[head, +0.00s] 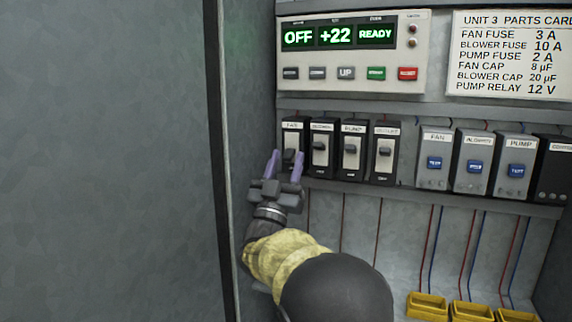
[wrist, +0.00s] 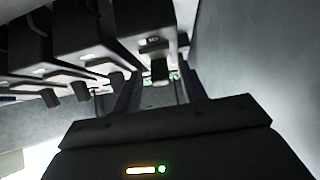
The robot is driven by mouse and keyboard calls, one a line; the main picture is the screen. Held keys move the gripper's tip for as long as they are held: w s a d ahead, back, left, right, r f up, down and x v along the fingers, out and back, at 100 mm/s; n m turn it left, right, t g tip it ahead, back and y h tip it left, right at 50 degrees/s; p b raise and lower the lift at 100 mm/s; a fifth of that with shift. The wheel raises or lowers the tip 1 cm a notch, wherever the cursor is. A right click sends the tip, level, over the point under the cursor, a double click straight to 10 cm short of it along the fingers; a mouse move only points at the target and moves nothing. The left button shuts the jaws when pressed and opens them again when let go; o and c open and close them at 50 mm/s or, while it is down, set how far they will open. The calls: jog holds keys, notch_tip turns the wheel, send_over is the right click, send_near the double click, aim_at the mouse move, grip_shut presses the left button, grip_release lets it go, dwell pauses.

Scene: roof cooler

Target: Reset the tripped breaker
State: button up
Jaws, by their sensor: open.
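A row of black breakers with levers is mounted on the left of the panel. The FAN breaker (head: 293,132) is leftmost, followed by the BLOWER breaker (head: 319,131), the PUMP breaker (head: 351,133) and a fourth (head: 385,134) whose label is hard to read. The other three levers sit near mid-height; the FAN lever seems lower, partly hidden by my gripper. My gripper (head: 286,158) is open, its purple fingers on either side of the FAN breaker's lower front. In the wrist view, the FAN lever (wrist: 160,69) shows between the fingertips (wrist: 160,88); contact cannot be told.
A control panel (head: 345,75) above reads OFF, +22, READY. Grey test modules (head: 435,150) stand to the right, with a parts card (head: 515,55) above. Yellow bins (head: 427,306) and wires are below. The cabinet's left wall (head: 250,100) is close beside my gripper.

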jog(key=b+v, duration=0.6)
jog(key=v, duration=1.1)
jog(key=shift+f+b, duration=0.15)
jog(key=shift+b, duration=0.25)
jog(key=shift+s, duration=0.15)
